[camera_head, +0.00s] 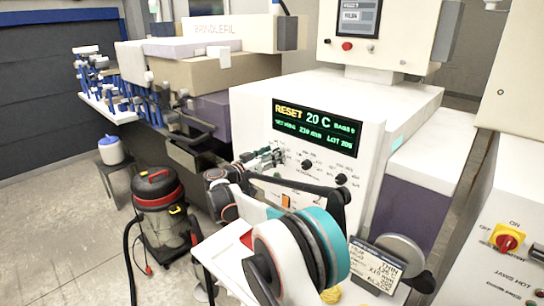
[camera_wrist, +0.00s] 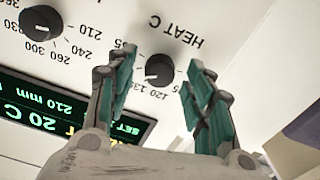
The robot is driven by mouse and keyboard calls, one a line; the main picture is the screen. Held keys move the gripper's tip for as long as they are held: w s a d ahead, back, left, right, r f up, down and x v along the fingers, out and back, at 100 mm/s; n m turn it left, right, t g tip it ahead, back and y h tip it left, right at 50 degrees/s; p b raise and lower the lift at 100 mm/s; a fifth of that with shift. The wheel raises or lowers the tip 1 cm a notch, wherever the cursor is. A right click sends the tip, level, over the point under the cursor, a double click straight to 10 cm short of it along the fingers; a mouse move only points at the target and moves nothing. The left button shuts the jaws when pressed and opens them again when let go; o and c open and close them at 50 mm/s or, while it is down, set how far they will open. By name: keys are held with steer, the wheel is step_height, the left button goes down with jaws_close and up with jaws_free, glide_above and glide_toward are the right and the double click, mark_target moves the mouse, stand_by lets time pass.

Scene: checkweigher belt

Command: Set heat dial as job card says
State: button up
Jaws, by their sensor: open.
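The heat dial (camera_wrist: 159,68) is a round black knob on the white panel, labelled HEAT C, upside down in the wrist view. Its white mark points toward the lower left, near figures around 120; the exact setting is unclear. My gripper (camera_wrist: 161,60) is open, with one green-padded finger on each side of the dial. I cannot tell whether they touch it.
The display (camera_head: 315,127) reads RESET, 20 C and 210 mm. Two other black knobs (camera_head: 307,165) (camera_head: 340,179) sit right of my gripper. A red-and-black vacuum (camera_head: 158,200) stands on the floor at left. A red-and-yellow switch (camera_head: 507,240) is at far right.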

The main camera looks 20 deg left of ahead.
steer(key=c, duration=1.1)
steer(key=shift+n+b, duration=0.3)
steer(key=shift+n, duration=0.1)
steer(key=shift+n+b, duration=1.45)
steer(key=shift+n, duration=2.05)
steer(key=o, duration=1.1)
